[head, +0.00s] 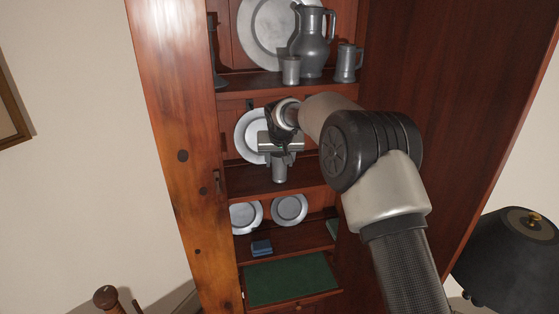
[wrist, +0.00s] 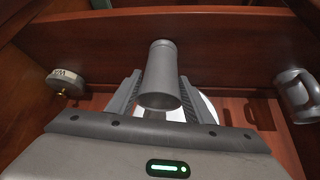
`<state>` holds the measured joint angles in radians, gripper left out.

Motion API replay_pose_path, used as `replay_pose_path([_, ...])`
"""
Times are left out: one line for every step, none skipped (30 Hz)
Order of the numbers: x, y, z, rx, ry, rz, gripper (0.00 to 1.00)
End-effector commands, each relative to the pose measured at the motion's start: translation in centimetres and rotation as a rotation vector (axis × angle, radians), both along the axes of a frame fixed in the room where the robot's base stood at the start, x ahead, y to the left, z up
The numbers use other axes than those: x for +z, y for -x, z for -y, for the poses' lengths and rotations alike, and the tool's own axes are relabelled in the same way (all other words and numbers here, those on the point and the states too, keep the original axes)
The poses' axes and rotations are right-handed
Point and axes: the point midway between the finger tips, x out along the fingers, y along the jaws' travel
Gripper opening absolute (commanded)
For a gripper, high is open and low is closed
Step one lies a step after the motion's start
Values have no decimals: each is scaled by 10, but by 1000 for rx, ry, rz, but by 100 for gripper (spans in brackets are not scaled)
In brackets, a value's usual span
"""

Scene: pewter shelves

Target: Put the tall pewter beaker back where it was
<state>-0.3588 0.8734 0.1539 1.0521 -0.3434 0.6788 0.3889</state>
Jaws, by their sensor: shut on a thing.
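The tall pewter beaker (head: 279,173) is a plain grey cylinder in front of the cabinet's middle shelf (head: 262,180). It also shows in the wrist view (wrist: 161,78), between the two fingers. My gripper (head: 280,152) is shut on the beaker, with a finger on each side of it. I cannot tell whether the beaker's base touches the shelf. A pale round plate (head: 248,140) stands behind the gripper, partly hidden by it.
The upper shelf holds a large plate (head: 262,30), a pitcher (head: 312,45), a small cup (head: 291,69) and a tankard (head: 346,63). In the wrist view, a round labelled item (wrist: 66,84) is left and a mug (wrist: 297,97) right. Two plates stand below.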

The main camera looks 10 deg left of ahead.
Motion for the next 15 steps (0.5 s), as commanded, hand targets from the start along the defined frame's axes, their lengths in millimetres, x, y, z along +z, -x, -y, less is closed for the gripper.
replay_pose_path([-3,0,0,0,0,1,19])
replay_pose_path([-4,0,0,0,0,1,19])
replay_pose_path([-3,0,0,0,0,-1,52])
replay_pose_path([-3,0,0,0,0,-1,57])
replay_pose_path([-3,0,0,0,0,-1,62])
replay_pose_path([-3,0,0,0,0,-1,65])
replay_pose_path([-3,0,0,0,0,-1,65])
replay_pose_path([-3,0,0,0,0,-1,65])
replay_pose_path([-3,0,0,0,0,-1,65])
replay_pose_path([-3,0,0,0,0,-1,65])
replay_pose_path([-3,0,0,0,0,-1,65])
replay_pose_path([-3,0,0,0,0,-1,65])
replay_pose_path([-2,0,0,0,0,-1,65])
replay_pose_path([-2,0,0,0,0,0,65])
replay_pose_path([0,0,0,0,0,0,65])
